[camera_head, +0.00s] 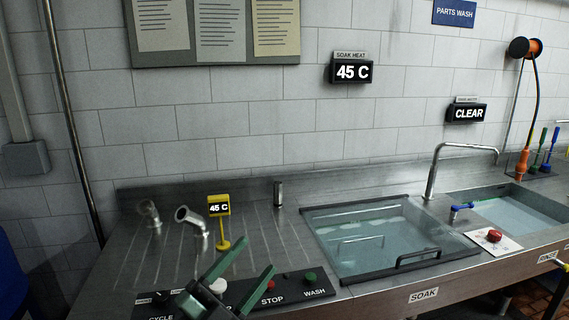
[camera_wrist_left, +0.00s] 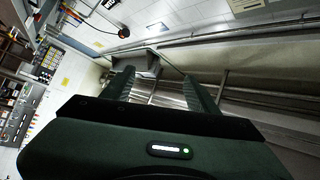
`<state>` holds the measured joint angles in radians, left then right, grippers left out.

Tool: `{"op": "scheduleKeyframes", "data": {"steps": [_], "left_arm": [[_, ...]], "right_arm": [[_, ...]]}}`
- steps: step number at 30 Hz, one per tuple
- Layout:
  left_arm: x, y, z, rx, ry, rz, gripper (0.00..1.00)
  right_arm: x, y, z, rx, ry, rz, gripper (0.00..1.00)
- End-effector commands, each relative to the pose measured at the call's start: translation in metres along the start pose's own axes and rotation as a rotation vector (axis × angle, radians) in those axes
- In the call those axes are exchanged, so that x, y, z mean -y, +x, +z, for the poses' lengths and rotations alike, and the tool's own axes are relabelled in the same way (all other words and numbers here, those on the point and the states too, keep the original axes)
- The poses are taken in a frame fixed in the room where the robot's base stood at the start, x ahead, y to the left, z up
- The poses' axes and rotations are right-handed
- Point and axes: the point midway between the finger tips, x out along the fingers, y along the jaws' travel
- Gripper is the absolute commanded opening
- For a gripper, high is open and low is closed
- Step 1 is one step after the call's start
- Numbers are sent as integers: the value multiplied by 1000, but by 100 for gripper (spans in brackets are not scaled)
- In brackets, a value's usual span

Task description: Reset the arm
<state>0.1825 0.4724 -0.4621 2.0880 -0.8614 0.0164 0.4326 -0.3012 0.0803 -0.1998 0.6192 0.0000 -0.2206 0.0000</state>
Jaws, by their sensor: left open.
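My left gripper (camera_head: 240,277) shows at the bottom of the head view, its two green fingers spread apart with nothing between them. It is above the front edge of the steel counter (camera_head: 150,250), in front of the control panel (camera_head: 315,283) and partly covering it. In the left wrist view the same gripper (camera_wrist_left: 158,85) points its open fingers toward a blurred, tilted view of the room, with no object between them. My right gripper is not in view.
A glass-lidded soak tank (camera_head: 375,240) is right of the panel, with a sink (camera_head: 515,215) and faucet (camera_head: 436,170) beyond. Metal pipe fittings (camera_head: 190,222) and a yellow 45 C sign (camera_head: 220,209) stand on the counter. The wall behind carries displays.

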Motion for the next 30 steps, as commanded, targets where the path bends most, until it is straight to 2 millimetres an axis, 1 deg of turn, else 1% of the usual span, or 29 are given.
{"op": "scheduleKeyframes", "data": {"steps": [1, 2, 3, 5, 6, 8, 9, 11, 12, 14, 15, 18, 21, 24, 29, 30], "left_arm": [[5, -16, 23, 140, -89, -68, 59], [6, -27, 38, 226, -136, -102, 59], [5, -45, 60, 347, -198, -138, 59], [-3, -78, 89, 533, -291, -171, 59], [-13, -102, 106, 655, -350, -179, 59], [-31, -140, 124, 827, -429, -173, 59], [-46, -166, 133, 935, -482, -159, 59], [-69, -204, 139, 1088, -553, -125, 59], [-83, -229, 140, 1180, -596, -98, 59], [-102, -259, 136, 1293, -652, -53, 59], [-114, -278, 132, 1359, -683, -22, 59], [-138, -316, 118, 1493, -751, 54, 59], [-156, -346, 102, 1599, -808, 127, 59], [-171, -373, 83, 1687, -860, 200, 59], [-190, -409, 51, 1806, -933, 319, 59], [-199, -410, 62, 1808, -928, 320, 59]], "right_arm": [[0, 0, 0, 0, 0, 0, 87], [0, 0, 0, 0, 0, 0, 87], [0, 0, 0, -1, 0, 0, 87], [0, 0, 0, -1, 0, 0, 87], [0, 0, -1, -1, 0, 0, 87], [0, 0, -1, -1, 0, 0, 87], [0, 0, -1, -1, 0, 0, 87], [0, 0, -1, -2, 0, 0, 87], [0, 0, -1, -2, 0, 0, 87], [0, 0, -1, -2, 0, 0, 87], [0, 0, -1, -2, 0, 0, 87], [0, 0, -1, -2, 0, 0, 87], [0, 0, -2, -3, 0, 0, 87], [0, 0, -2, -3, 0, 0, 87], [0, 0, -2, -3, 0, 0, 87], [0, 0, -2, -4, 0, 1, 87]]}}
